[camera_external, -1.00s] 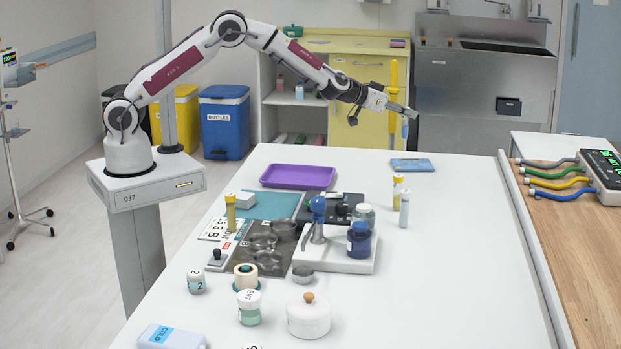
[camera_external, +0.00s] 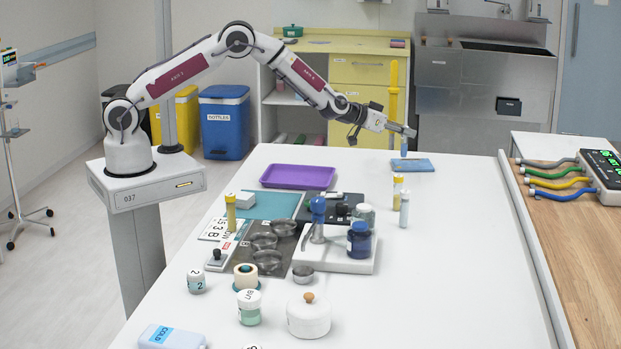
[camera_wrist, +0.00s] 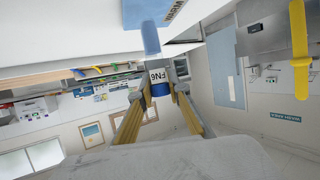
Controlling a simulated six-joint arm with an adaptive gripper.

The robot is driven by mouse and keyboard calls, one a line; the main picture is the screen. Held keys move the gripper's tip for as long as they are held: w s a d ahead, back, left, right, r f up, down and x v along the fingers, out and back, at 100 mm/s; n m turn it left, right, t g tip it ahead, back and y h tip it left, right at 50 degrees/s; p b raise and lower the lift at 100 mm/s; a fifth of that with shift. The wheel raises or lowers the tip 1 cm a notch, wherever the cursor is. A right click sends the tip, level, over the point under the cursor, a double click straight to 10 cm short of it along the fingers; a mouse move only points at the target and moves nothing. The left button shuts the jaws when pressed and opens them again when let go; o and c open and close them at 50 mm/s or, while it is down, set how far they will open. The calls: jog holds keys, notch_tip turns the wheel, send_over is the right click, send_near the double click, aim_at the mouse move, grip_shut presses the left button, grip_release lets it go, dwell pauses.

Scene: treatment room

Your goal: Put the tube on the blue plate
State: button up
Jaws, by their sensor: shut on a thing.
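My gripper (camera_external: 407,131) is shut on a blue tube (camera_external: 404,147), which hangs down roughly upright below the fingers. In the wrist view the fingers (camera_wrist: 156,96) close around the tube (camera_wrist: 160,88), which shows a white band marked FN6. The blue plate (camera_external: 420,165) lies flat at the far end of the white table. In the external view the tube's lower end appears just above the plate's back part; whether it touches cannot be told. The plate also shows at the top of the wrist view (camera_wrist: 136,12).
Two other tubes (camera_external: 397,187) (camera_external: 404,209) stand nearer on the table. A purple tray (camera_external: 297,176) lies to the left, with jars, bowls and a white stand in front. The table's right half is clear. A yellow post (camera_external: 393,100) rises behind the gripper.

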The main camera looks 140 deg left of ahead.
aim_at(404, 157)
jog(key=shift+f, duration=1.35)
jog(key=shift+f, duration=0.2)
jog(key=o, duration=0.9)
jog(key=shift+c, duration=0.2)
jog(key=shift+r, duration=0.25)
jog(key=shift+d, duration=0.15)
jog(key=v, duration=1.1)
jog(key=shift+d+r, duration=0.15)
jog(key=shift+d, duration=0.1)
jog(key=shift+s, duration=0.1)
